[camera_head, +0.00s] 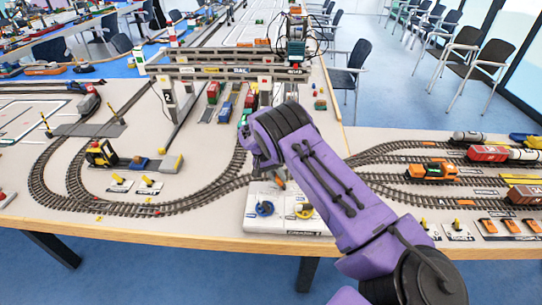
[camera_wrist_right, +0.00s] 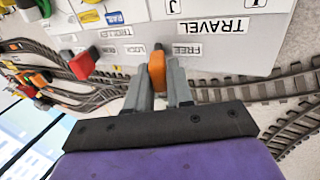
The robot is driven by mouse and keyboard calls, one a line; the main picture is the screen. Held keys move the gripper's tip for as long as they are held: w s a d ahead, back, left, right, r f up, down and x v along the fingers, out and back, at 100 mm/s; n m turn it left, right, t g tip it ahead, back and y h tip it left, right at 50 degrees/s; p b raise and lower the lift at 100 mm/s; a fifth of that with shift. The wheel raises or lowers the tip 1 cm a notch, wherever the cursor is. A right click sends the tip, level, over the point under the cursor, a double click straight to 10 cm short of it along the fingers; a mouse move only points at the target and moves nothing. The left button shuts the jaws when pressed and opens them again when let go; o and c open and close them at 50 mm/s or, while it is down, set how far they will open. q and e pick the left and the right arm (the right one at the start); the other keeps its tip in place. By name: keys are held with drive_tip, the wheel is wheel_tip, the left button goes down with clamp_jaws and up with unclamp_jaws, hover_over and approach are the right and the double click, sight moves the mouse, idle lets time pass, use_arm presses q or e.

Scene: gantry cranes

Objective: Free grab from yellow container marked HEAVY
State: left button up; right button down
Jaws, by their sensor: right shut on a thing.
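My right gripper (camera_wrist_right: 157,72) is shut on an orange lever (camera_wrist_right: 157,76) of the white control box (camera_head: 283,226). In the wrist view, the panel around the lever reads FREE on one side, LOCK on the other and TRAVEL nearby. In the head view, my purple right arm hides part of the box. The gantry crane (camera_head: 230,73) spans the table behind the arm, with a dark trolley unit (camera_head: 296,50) at its right end. Coloured containers stand under it. I cannot make out a HEAVY marking or the grab's hold on a container. My left gripper is out of view.
A blue knob (camera_head: 265,208) and a yellow knob (camera_head: 304,212) sit on the box's front part. Track loops with a yellow locomotive (camera_head: 102,153) lie to the left. Tracks with an orange locomotive (camera_head: 432,171) and wagons lie to the right.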

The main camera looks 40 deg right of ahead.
idle(0.3)
drive_tip(key=c, duration=1.1)
unclamp_jaws()
drive_tip(key=b+v, duration=0.2)
drive_tip(key=v, duration=0.8)
drive_tip(key=shift+w+r+b, duration=0.15)
drive_tip(key=shift+r+b, duration=0.15)
drive_tip(key=shift+b, duration=0.05)
